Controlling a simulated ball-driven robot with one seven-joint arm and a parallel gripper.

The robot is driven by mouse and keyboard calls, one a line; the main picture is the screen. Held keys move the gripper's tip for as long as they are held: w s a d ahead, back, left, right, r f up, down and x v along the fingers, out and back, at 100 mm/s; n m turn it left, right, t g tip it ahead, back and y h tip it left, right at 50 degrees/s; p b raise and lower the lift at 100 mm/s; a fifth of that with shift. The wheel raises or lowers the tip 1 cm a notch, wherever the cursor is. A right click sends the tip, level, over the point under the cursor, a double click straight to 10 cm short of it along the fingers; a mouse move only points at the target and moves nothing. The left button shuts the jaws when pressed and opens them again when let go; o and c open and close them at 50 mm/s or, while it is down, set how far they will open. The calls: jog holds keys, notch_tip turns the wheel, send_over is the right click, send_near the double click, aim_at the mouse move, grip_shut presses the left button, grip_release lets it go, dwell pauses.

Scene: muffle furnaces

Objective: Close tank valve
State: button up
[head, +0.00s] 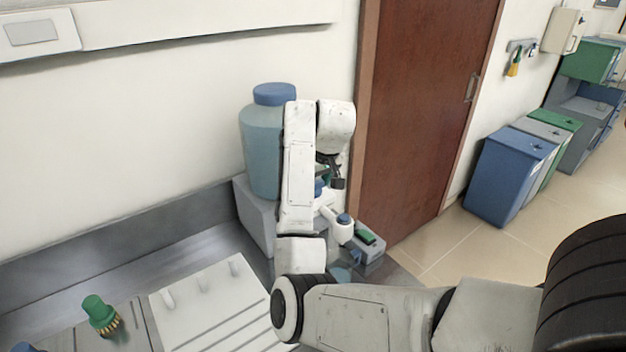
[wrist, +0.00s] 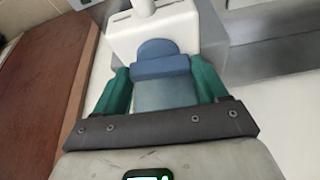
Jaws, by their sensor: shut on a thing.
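The tank (head: 262,145) is a large translucent blue bottle with a blue lid, standing on a pale block against the wall. My gripper (head: 324,182) is beside the tank's right side, and my arm hides part of the tank. In the wrist view, my gripper's green fingers (wrist: 165,82) are shut on a blue part (wrist: 160,66), which I take to be the valve. Pale blue shows below it, between the fingers. In the head view the valve is mostly hidden by my arm and gripper, so its setting cannot be told.
A white fitting with a blue cap (head: 343,221) and a small device with a green top (head: 367,243) sit below my gripper. A green brush (head: 101,315) and a white rack (head: 215,305) lie on the counter. A brown door (head: 425,110) and bins (head: 507,172) are to the right.

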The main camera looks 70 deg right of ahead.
jog(key=shift+n, duration=0.6)
jog(key=o, duration=0.8)
jog(key=shift+r, duration=0.1)
jog(key=v, duration=0.4)
jog(key=shift+r, duration=0.4)
jog(key=shift+s+a+r, duration=0.15)
jog(key=shift+s+r, duration=0.05)
jog(key=shift+r, duration=0.1)
jog(key=shift+v, duration=2.55)
jog(key=shift+s, duration=0.2)
